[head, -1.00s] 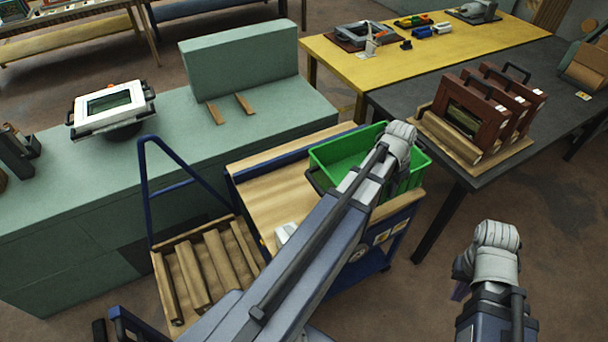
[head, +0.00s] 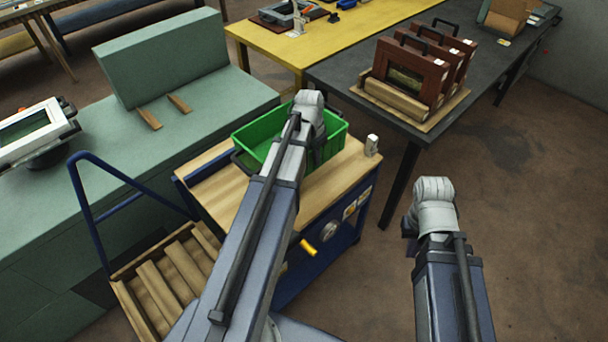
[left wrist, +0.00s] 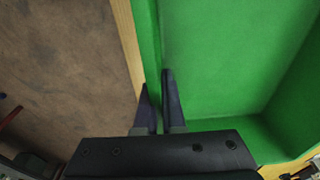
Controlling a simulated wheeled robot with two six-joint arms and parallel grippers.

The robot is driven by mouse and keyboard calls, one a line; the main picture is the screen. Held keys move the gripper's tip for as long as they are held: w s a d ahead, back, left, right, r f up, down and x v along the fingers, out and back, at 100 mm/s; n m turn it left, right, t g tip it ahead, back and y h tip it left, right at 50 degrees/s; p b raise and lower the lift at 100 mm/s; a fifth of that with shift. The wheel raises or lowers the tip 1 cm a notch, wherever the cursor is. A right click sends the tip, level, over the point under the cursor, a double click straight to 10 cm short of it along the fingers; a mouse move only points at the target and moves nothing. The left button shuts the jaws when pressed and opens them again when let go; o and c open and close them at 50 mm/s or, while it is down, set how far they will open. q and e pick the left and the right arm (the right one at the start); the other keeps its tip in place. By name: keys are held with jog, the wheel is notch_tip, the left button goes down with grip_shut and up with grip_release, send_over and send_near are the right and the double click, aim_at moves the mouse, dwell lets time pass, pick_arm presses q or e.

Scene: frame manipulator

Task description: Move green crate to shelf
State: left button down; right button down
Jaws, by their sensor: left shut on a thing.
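The green crate (head: 262,130) is an open, empty-looking tub at the back of the wooden top of a blue cart (head: 345,185). The head view does not show clearly whether its base touches the top. My left gripper (left wrist: 158,80) is shut on the crate's side wall, one dark finger inside and one outside. In the head view my left wrist and forearm hide part of the crate. My right gripper (head: 409,228) hangs over open floor right of the cart, apart from everything; its fingers are mostly hidden. I cannot pick out a clear shelf.
A dark table (head: 480,85) with reddish-brown cases (head: 415,70) stands behind right. A green-grey counter (head: 200,110) lies left, with a white framed device (head: 30,130). A slatted wooden rack (head: 165,275) is at front left. Floor at right is clear.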

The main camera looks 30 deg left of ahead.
pick_arm(q)
jog(key=shift+f+b, duration=4.15)
jog(key=shift+f, duration=0.4)
jog(key=shift+f, duration=0.15)
jog(key=c, duration=1)
grip_release()
jog(key=shift+r, duration=0.2)
jog(key=r+p, duration=0.4)
jog(key=s+r+p, duration=0.1)
jog(key=r+p, duration=0.7)
jog(key=shift+s+a, duration=0.2)
